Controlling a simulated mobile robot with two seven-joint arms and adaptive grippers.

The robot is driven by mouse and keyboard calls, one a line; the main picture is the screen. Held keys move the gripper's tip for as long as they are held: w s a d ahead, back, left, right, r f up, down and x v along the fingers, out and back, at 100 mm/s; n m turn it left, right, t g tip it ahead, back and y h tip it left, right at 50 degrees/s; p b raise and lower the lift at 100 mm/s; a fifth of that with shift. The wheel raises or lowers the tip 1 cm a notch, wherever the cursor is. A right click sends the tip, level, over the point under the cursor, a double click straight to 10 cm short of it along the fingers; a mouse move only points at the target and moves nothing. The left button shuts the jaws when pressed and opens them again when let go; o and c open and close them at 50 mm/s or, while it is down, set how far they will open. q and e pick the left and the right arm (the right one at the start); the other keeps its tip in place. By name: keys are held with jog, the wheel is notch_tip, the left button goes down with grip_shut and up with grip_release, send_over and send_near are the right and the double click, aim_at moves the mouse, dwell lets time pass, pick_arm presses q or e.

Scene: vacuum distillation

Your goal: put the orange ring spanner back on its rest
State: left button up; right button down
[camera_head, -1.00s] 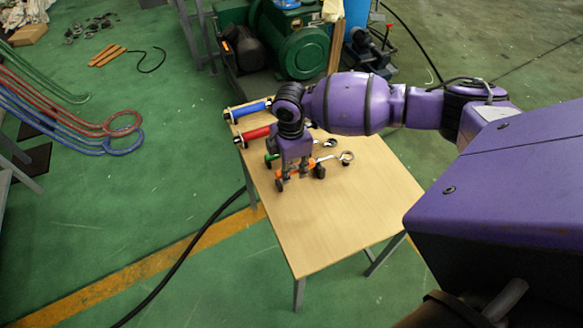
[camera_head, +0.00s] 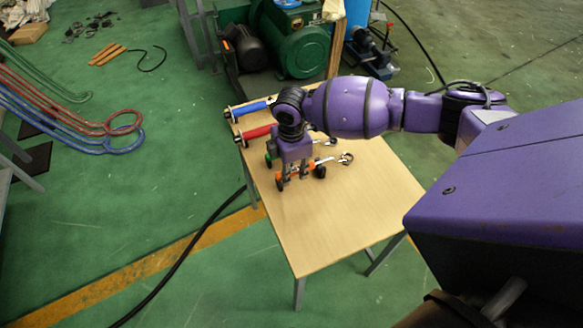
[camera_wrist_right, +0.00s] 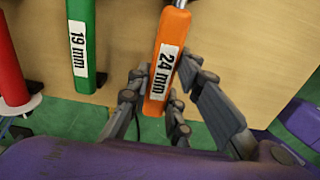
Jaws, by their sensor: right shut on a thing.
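The orange ring spanner (camera_head: 308,168), marked 24 mm in the right wrist view (camera_wrist_right: 166,62), is over the near left part of the wooden table. Its metal ring end (camera_head: 346,158) points right in the head view. My right gripper (camera_head: 293,177) is shut on the orange handle, its fingers on both sides in the right wrist view (camera_wrist_right: 160,100). Dark round supports (camera_head: 319,171) show close to the handle, perhaps its rest; I cannot tell whether the spanner touches them. My left gripper is not in view.
Red (camera_head: 258,133) and blue (camera_head: 250,108) handled tools lie farther along the table edge. The near right of the wooden table (camera_head: 340,220) is clear. Green machinery (camera_head: 300,50) stands behind.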

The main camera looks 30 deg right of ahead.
jog(key=shift+f, duration=0.3)
jog(key=c, duration=1.5)
grip_release()
jog(key=shift+c, duration=0.2)
jog(key=shift+r, duration=0.1)
notch_tip(320, 180, up, 12)
jog(key=shift+f, duration=0.1)
